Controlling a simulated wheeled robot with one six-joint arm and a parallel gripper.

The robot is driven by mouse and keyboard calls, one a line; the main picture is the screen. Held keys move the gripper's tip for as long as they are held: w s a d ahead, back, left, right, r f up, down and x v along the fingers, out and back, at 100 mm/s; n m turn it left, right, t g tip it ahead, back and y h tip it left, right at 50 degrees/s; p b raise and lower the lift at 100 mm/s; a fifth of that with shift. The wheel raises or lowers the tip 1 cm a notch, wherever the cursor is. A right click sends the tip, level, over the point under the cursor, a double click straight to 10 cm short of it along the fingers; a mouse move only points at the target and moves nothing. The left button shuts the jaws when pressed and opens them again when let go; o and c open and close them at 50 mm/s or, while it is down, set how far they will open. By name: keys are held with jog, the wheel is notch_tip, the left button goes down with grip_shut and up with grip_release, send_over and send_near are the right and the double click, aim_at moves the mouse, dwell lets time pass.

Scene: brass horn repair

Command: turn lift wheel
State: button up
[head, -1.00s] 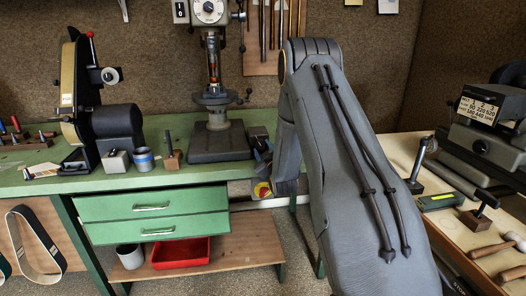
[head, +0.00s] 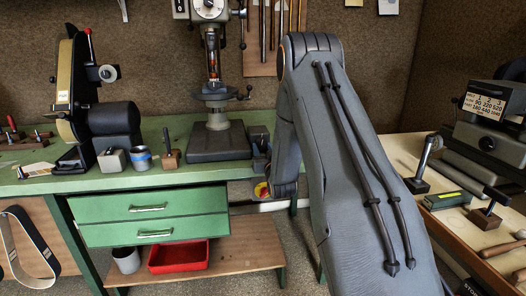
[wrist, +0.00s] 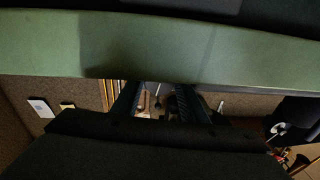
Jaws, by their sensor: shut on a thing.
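My arm reaches forward over the middle of the head view and hides most of its own far end. In the wrist view the two dark fingers of my gripper (wrist: 157,102) point away below the green bench edge (wrist: 150,50). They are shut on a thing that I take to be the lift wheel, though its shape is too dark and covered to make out. In the head view a small red and yellow round part (head: 262,190) shows beside my arm, right of the drawers. I cannot tell whether it belongs to the wheel.
The drill press (head: 217,120) stands on the green bench (head: 185,177). A belt grinder (head: 75,95) and small blocks and a tin stand to its left. A red tray (head: 180,257) lies on the shelf below. A wooden bench (head: 455,215) with tools is at right.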

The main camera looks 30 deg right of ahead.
dwell(0.3)
jog(key=o, duration=0.8)
jog(key=shift+c, duration=0.2)
